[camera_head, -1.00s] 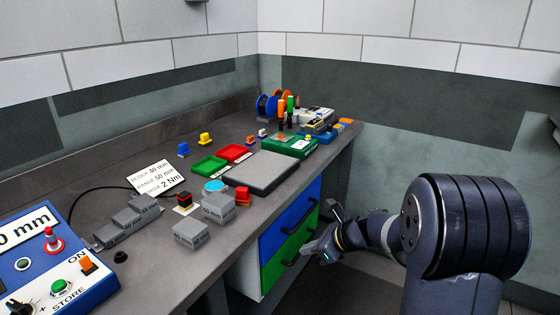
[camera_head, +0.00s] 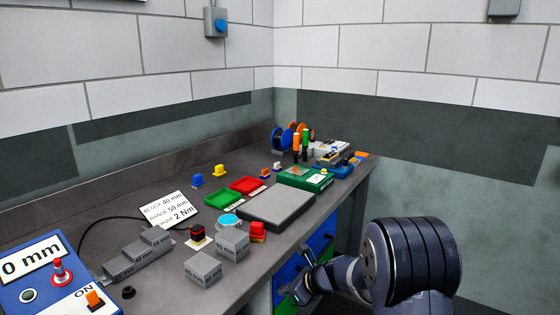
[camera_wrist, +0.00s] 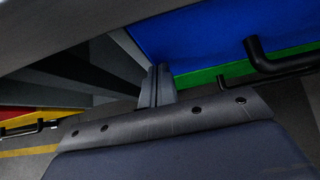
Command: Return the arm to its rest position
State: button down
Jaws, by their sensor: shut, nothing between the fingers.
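My arm (camera_head: 412,262) reaches low on the right side of the head view, in front of the bench's drawer side. My gripper (camera_head: 292,290) is beside the blue drawer (camera_head: 320,245) and the green drawer (camera_head: 287,302), below the bench top. In the wrist view my gripper's fingers (camera_wrist: 157,86) are together with nothing between them. There the blue drawer front (camera_wrist: 215,30) and a strip of the green drawer (camera_wrist: 208,77) show close by. I cannot tell whether the fingers touch them.
A dark drawer handle (camera_wrist: 275,62) sticks out near the fingers in the wrist view. The grey bench top (camera_head: 185,295) overhangs the drawers. It carries grey blocks (camera_head: 203,269), a green tray (camera_head: 222,198), a red tray (camera_head: 248,185) and a grey plate (camera_head: 277,205).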

jog(key=s+d, duration=0.1)
jog(key=d, duration=0.1)
jog(key=shift+s+d+r, duration=0.1)
jog(key=shift+s+d, duration=0.25)
jog(key=shift+s, duration=0.05)
